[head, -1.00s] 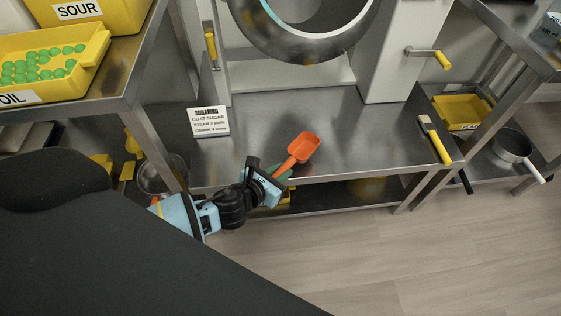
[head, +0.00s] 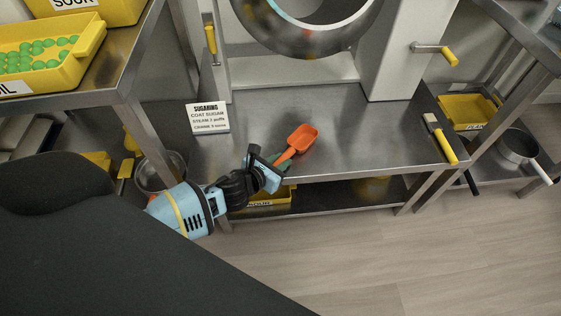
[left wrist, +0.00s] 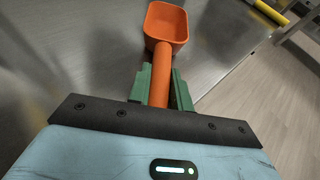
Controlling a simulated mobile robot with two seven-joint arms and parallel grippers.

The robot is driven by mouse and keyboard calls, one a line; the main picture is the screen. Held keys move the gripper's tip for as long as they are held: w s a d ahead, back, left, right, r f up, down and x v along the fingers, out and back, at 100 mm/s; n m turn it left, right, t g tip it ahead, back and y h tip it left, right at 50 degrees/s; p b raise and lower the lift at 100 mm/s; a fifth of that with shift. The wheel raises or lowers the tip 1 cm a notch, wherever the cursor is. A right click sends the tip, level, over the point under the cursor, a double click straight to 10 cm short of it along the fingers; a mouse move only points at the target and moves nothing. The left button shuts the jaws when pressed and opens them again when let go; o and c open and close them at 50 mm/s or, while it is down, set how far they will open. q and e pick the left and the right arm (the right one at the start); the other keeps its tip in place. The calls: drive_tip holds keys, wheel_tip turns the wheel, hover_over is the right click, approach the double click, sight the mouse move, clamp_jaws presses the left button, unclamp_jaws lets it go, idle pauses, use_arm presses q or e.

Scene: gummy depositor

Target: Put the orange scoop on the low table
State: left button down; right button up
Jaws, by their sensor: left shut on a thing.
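The orange scoop (head: 301,138) is at the front part of the low steel table (head: 350,130), its bowl over the tabletop. My left gripper (head: 279,162) is shut on the scoop's handle near the table's front edge. In the left wrist view the scoop (left wrist: 166,24) points away from me, bowl open upward, with its handle between the green fingers of my left gripper (left wrist: 161,88). I cannot tell whether the bowl touches the tabletop. My right gripper is not in view.
A sugaring card (head: 207,118) stands at the table's left. A yellow-handled brush (head: 440,138) lies at its right edge. A drum machine (head: 305,30) stands behind. A pan (head: 517,147) is at right.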

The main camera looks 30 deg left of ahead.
use_arm(q)
drive_tip(key=shift+r, duration=0.1)
drive_tip(key=shift+f, duration=0.2)
drive_tip(key=c, duration=1.3)
unclamp_jaws()
drive_tip(key=shift+c, duration=0.2)
drive_tip(key=shift+o, duration=0.3)
drive_tip(key=shift+r, duration=0.1)
drive_tip(key=shift+r, duration=0.2)
drive_tip(key=p+v, duration=0.2)
drive_tip(key=v, duration=1)
drive_tip(key=shift+p, duration=0.3)
